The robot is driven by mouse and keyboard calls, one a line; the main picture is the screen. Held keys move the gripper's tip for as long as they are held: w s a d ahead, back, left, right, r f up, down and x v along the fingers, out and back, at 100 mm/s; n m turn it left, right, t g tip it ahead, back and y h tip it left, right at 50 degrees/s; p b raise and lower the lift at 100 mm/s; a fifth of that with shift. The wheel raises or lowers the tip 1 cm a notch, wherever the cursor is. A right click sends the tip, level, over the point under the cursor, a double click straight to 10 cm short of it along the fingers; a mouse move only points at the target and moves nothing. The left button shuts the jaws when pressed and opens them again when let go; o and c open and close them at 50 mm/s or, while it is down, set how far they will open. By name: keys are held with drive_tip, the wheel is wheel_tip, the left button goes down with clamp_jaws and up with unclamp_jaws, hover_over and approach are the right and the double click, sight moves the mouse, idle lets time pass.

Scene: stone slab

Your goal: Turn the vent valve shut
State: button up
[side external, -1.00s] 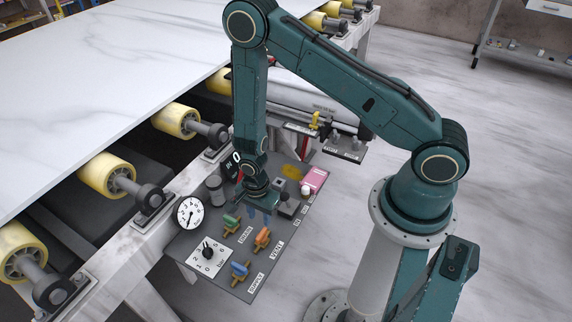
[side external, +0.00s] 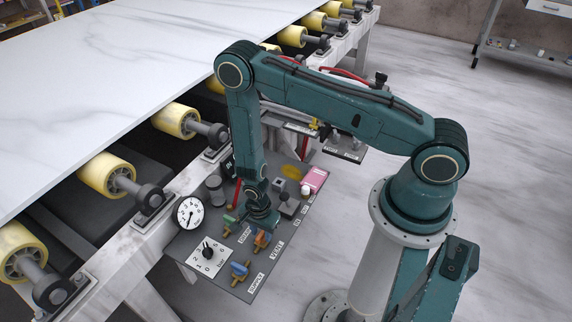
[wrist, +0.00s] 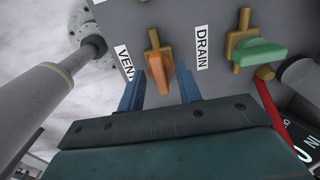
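The vent valve (side external: 262,240) has an orange handle on a brass body, beside the VENT label (side external: 277,250). In the wrist view its orange handle (wrist: 158,63) points roughly along the brass body, toward my gripper. My gripper (wrist: 160,77) is open, with one blue finger on each side of the orange handle. I see a gap on both sides, and no clear contact. In the side view my gripper (side external: 262,226) is just above the vent valve and partly hides it.
The green drain valve (side external: 229,226) sits close to the left, and the blue supply valve (side external: 240,270) is nearer the front. A round gauge (side external: 190,212), a knob plate (side external: 208,255) and a pink box (side external: 314,179) share the panel. The stone slab (side external: 110,80) lies on rollers at left.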

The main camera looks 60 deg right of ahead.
drive_tip(key=shift+c, duration=0.4)
clamp_jaws()
drive_tip(key=shift+n, duration=0.3)
drive_tip(key=n, duration=0.8)
drive_tip(key=shift+n, duration=0.4)
drive_tip(key=n, duration=0.4)
drive_tip(key=shift+n, duration=2.3)
